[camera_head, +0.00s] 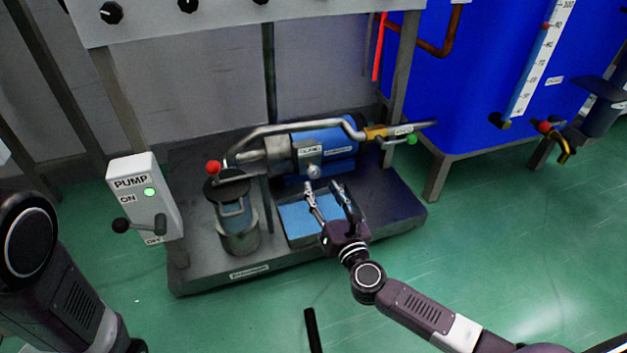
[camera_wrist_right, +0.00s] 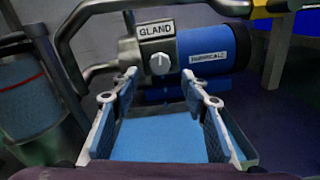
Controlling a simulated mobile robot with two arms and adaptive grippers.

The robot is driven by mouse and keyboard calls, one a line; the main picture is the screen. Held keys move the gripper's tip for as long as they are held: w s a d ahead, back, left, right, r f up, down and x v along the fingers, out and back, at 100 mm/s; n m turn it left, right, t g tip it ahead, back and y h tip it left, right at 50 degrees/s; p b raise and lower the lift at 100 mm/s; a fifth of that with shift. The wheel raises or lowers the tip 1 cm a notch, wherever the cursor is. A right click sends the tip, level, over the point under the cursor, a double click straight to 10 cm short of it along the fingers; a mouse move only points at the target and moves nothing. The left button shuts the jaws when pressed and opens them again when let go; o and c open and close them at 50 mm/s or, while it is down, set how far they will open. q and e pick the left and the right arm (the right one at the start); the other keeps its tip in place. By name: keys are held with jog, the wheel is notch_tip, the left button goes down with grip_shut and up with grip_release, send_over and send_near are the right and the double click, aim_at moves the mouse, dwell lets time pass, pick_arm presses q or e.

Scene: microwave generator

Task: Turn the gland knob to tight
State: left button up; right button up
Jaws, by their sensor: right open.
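The gland knob (camera_head: 313,171) is a small round pale knob on the front of the pump, below a white label. In the right wrist view the knob (camera_wrist_right: 160,63) sits under the label GLAND (camera_wrist_right: 156,29), with a light mark on its face that looks roughly upright. My right gripper (camera_head: 322,187) is open in front of the pump, its fingers pointing at the knob. In the wrist view the fingertips (camera_wrist_right: 159,76) stand to either side of and just below the knob, with nothing between them. Contact cannot be seen. My left gripper is not in view.
A blue-filled tray (camera_head: 296,243) lies under my right gripper. The blue pump motor (camera_head: 340,138) is behind. A pump switch box (camera_head: 146,193) and a metal canister (camera_head: 238,236) stand left.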

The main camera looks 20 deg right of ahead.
aim_at(315, 176)
jog(key=w+b, duration=0.2)
jog(key=w, duration=0.3)
jog(key=shift+w+f, duration=0.1)
jog(key=shift+w, duration=0.1)
jog(key=shift+w+b, duration=0.35)
jog(key=shift+w, duration=0.1)
jog(key=shift+a, duration=0.1)
jog(key=shift+c, duration=0.6)
grip_shut()
